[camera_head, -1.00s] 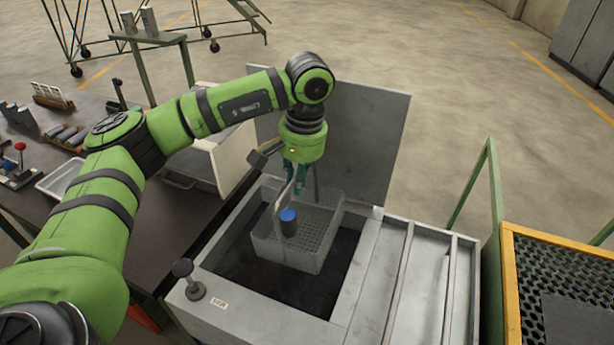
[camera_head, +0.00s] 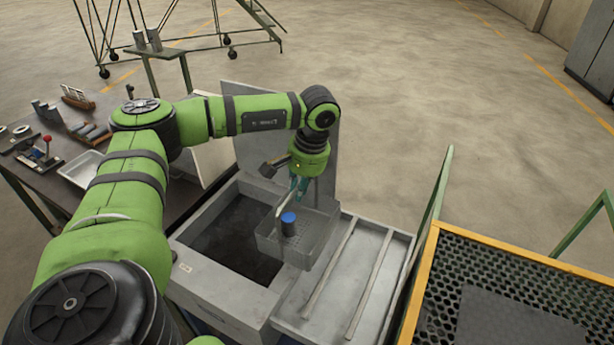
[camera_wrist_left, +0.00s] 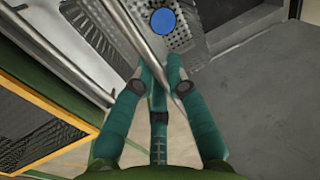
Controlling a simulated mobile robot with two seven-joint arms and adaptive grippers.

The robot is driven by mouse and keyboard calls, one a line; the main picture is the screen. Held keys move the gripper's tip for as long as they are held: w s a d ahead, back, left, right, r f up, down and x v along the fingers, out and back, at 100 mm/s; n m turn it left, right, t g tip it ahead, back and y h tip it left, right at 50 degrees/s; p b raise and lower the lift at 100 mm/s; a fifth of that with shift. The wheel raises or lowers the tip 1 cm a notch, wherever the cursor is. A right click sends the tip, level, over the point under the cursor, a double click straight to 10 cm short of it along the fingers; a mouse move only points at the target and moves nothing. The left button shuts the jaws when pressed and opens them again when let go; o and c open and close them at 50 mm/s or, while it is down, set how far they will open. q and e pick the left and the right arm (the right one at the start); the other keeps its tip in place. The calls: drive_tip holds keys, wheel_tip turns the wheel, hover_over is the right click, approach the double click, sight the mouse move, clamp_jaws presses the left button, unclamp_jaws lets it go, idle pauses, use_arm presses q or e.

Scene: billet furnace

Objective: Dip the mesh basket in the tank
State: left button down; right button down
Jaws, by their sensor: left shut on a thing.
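The mesh basket (camera_head: 318,222) is grey and perforated, with an upright handle. A dark part with a blue top (camera_head: 288,222) stands in it. My left gripper (camera_head: 299,186) is shut on the handle, above the basket. In the left wrist view, the teal fingers (camera_wrist_left: 164,75) close around the handle bar, with the basket (camera_wrist_left: 185,38) beyond them. The tank (camera_head: 213,283) is a grey box with a dark open top. The basket hangs over the right side of the opening and its right rim; its exact height is unclear. My right gripper is out of view.
The tank's raised lid (camera_head: 280,110) stands behind it. A tray with two rails (camera_head: 345,275) adjoins the tank on the right. A yellow-edged mesh platform (camera_head: 450,262) is further right. A dark workbench (camera_head: 60,180) with tools is at the left.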

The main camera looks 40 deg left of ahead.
use_arm(q)
drive_tip(key=w+d+f, duration=0.1)
drive_tip(key=w+d, duration=0.3)
drive_tip(key=d, duration=1.1)
drive_tip(key=shift+f+b, duration=0.15)
drive_tip(key=shift+b, duration=0.2)
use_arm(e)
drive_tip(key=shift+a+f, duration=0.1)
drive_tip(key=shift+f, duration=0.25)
